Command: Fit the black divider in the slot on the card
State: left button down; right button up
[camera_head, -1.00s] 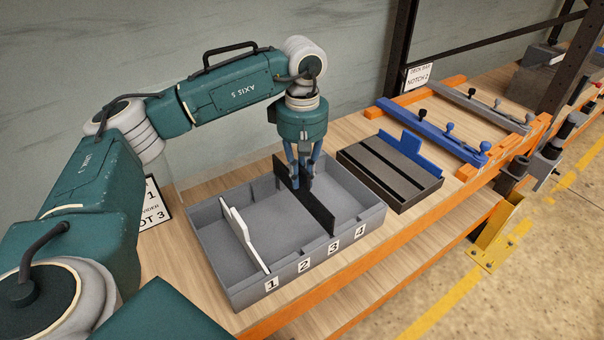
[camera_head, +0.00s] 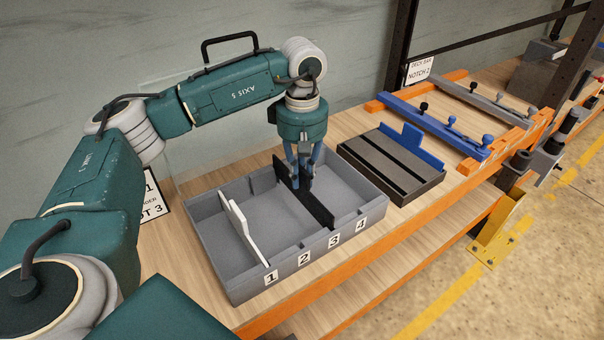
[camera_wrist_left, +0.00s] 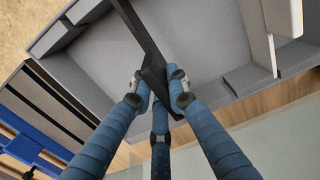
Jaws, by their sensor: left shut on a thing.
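The black divider (camera_head: 314,209) stands upright across the grey tray (camera_head: 231,269), its front end near label 3 on the front wall. My left gripper (camera_head: 304,180) is shut on the divider near its middle-back. In the left wrist view the blue fingers (camera_wrist_left: 159,88) close on both sides of the divider (camera_wrist_left: 146,45). A white divider (camera_head: 245,231) stands in the tray near label 1. The card (camera_head: 153,200) on the left behind the tray is partly hidden by my arm; "1" and "OT 3" show on it. Whether the divider's ends are fully seated in a slot I cannot tell. My right gripper is not in view.
A dark rack (camera_head: 389,168) with a blue plate (camera_head: 409,144) stands right of the tray. Blue and grey bars (camera_head: 435,125) lie on orange rails farther right. Another card (camera_head: 420,71) reads "NOTCH 2". The bench's orange front edge (camera_head: 357,262) runs close to the tray.

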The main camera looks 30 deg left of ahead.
pick_arm(q)
jog(key=shift+f+b, duration=1.45)
jog(key=shift+f, duration=0.7)
jog(key=c, duration=1.6)
grip_release()
jog(key=shift+r, duration=0.15)
notch_tip(320, 180, up, 12)
jog(key=shift+f, duration=0.1)
